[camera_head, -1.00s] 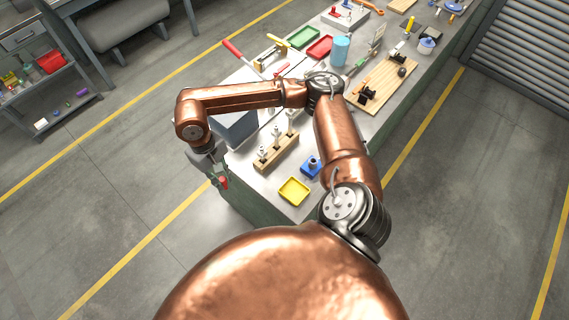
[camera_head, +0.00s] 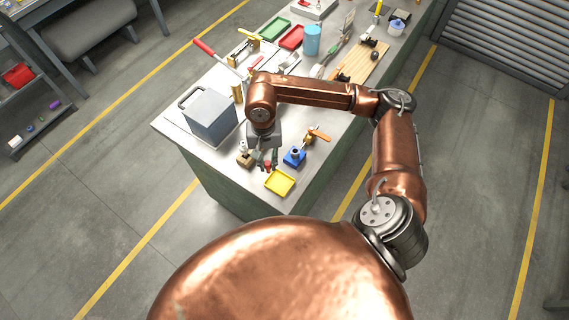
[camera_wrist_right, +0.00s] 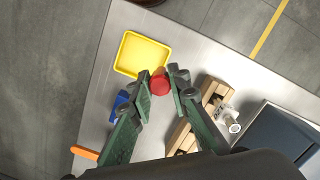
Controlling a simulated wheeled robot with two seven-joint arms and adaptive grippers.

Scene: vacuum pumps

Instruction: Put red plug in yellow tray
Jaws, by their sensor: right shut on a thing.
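The yellow tray (camera_head: 280,182) lies empty on the near end of the bench. In the right wrist view the yellow tray (camera_wrist_right: 142,54) is just beyond the fingertips. My right gripper (camera_head: 267,163) is over the bench, a little behind and left of the tray in the head view. In the right wrist view my right gripper (camera_wrist_right: 160,80) is shut on the red plug (camera_wrist_right: 159,84), which sits between its fingertips. The red plug (camera_head: 268,168) shows small in the head view, beside the tray's edge and not over it. My left gripper is not in view.
A blue block with an orange handle (camera_head: 295,157) stands right of the gripper. A wooden block with metal fittings (camera_wrist_right: 206,107) is close on the other side. A grey box (camera_head: 210,116) stands at the left. Green (camera_head: 275,28) and red (camera_head: 291,37) trays lie farther back.

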